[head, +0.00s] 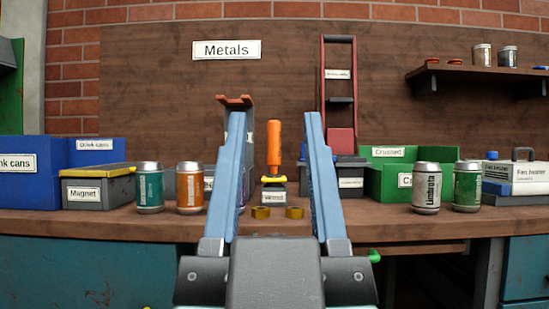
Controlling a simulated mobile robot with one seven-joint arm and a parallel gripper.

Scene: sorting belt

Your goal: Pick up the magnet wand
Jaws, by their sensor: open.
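My gripper (275,117) is open, its two long blue fingers pointing away from me over the bench. An upright orange-handled tool (273,141) shows in the gap between the fingers, apart from both. It has a yellow collar and a small labelled base on the bench top, and looks like the magnet wand; its label is too small to read. A grey box labelled "Magnet" (96,193) with a yellow-edged lid stands at the left.
Two brass-coloured pieces (261,212) lie before the tool. A teal can (149,188) and orange can (189,188) stand left; a silver can (426,188) and green can (467,187) stand right. Blue bins (95,154), green bins (383,181) and a red-framed rack (323,85) stand behind.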

